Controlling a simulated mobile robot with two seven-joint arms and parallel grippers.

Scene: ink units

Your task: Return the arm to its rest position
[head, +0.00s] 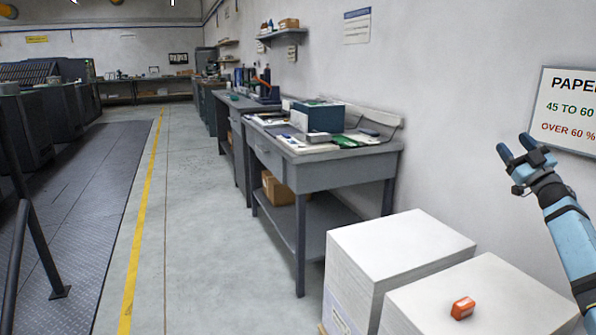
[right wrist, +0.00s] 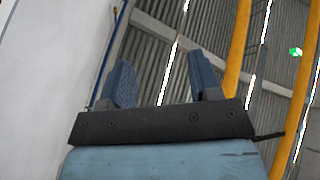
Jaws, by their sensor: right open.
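My right gripper (head: 515,147) is raised at the right edge of the head view, with its arm coming up from the lower right. Its two blue fingers stand apart with nothing between them. In the right wrist view the fingers (right wrist: 160,85) point up toward the ceiling, and the space between them is empty. My left gripper is in neither view.
Two white paper stacks (head: 400,240) stand at the lower right; an orange object (head: 463,308) lies on the nearer one. A grey workbench (head: 270,158) lines the wall. A sign (head: 572,110) hangs beside my gripper. The floor (head: 190,220) left of the bench is clear.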

